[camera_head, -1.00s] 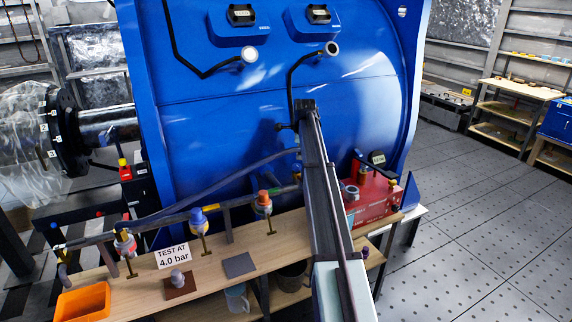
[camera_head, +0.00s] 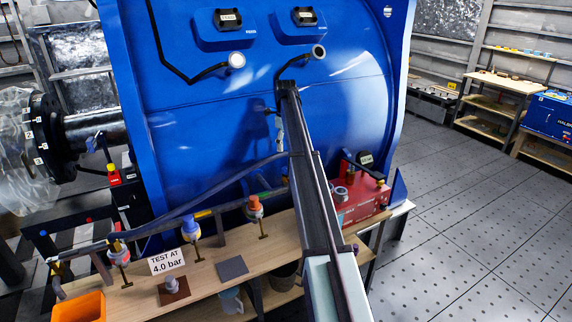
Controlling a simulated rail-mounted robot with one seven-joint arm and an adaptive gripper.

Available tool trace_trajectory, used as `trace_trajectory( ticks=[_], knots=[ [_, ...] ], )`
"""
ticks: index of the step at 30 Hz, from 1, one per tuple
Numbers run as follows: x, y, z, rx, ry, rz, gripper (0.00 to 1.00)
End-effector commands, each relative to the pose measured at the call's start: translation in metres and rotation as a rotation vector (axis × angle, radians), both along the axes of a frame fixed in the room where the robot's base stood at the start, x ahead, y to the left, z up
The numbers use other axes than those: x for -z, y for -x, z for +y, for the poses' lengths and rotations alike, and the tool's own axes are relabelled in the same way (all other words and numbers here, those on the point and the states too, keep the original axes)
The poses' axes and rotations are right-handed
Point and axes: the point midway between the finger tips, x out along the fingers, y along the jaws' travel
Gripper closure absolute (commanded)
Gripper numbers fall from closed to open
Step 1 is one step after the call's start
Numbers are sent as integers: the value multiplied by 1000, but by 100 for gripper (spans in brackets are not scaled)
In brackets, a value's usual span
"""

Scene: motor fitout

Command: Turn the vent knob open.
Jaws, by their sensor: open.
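No knob is readably labelled as the vent. The pipe manifold (camera_head: 225,206) along the bench carries an orange-capped fitting (camera_head: 254,207), a blue-capped fitting (camera_head: 190,230) and a pale fitting with red (camera_head: 118,254). My arm reaches up from the bottom middle across the blue tank (camera_head: 225,130). My gripper cannot be made out; the arm's far end hides that area, where small dark and grey parts show against the tank.
A sign (camera_head: 167,261) reads "TEST AT 4.0 bar". An orange bin (camera_head: 80,307), a brown block with a grey knob (camera_head: 173,290) and a grey plate (camera_head: 232,268) lie on the wooden bench (camera_head: 205,272). The floor at right (camera_head: 470,220) is clear.

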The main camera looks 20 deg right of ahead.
Motion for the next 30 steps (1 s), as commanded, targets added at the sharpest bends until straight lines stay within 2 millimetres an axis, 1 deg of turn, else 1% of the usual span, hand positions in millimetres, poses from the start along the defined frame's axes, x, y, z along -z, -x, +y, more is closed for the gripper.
trace_trajectory(
  ticks=[1,9,12,15,18,21,30],
  knots=[
    [9,2,0,0,-1,3,36],
    [60,1,0,-1,-1,3,36],
    [77,1,0,-1,0,1,36],
    [88,1,0,-1,0,0,36],
    [97,0,0,-1,0,0,36],
    [102,0,0,-1,0,0,36],
    [103,0,0,-1,0,-1,36]
  ],
)
